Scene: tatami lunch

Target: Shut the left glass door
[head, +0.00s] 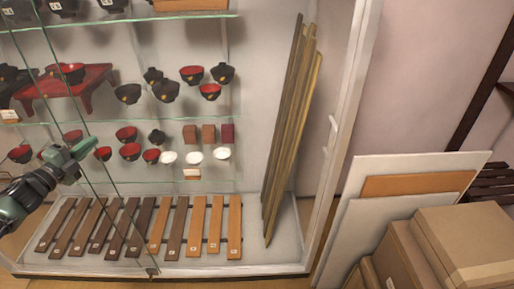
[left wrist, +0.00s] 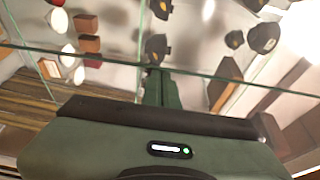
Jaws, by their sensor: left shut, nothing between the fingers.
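The left glass door (head: 98,142) is a clear pane in front of the display cabinet. Its thin slanting edge runs from the top left down to the cabinet's bottom rail. How far it stands open is hard to tell through the clear glass. My left gripper (head: 84,150) is shut and empty, at the pane's edge in the head view. In the left wrist view its closed fingers (left wrist: 160,88) point toward the glass and shelves. I cannot tell whether the fingers touch the glass. My right gripper is not in view.
Glass shelves (head: 130,118) hold black and red bowls (head: 192,74), white cups (head: 194,157) and a red stand (head: 78,92). Wooden slats (head: 198,228) lie on the cabinet floor; long poles (head: 290,130) lean inside. Boards (head: 352,240) and cardboard boxes (head: 470,240) stand to the right.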

